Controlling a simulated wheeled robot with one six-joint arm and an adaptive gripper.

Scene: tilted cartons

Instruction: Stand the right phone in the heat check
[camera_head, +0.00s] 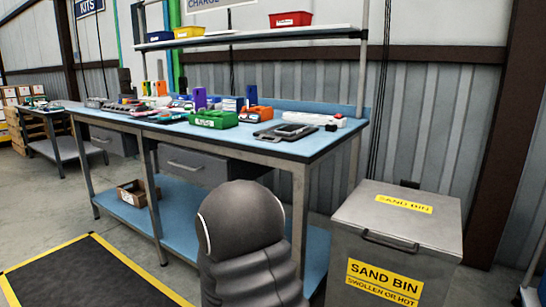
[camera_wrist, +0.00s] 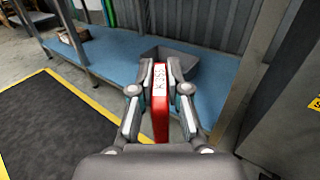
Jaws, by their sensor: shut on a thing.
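My gripper (camera_wrist: 160,72) is shut on a thin red slab (camera_wrist: 160,118) with a white, lettered label, held upright between the two fingers in the wrist view. It may be a phone; its face is turned away and the lettering is too small to read surely. The slab is in the air, in front of the workbench. In the head view my gripper and the slab do not show. I cannot tell which thing on the workbench (camera_head: 310,145) is the heat check.
A green bin (camera_head: 213,120) and a dark tray with a device (camera_head: 285,132) sit near the bench's front edge. A white power strip (camera_head: 313,119) lies behind. A grey sand bin (camera_head: 398,215) stands at right. A blue lower shelf (camera_wrist: 205,98) and black floor mat (camera_wrist: 55,118) lie below.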

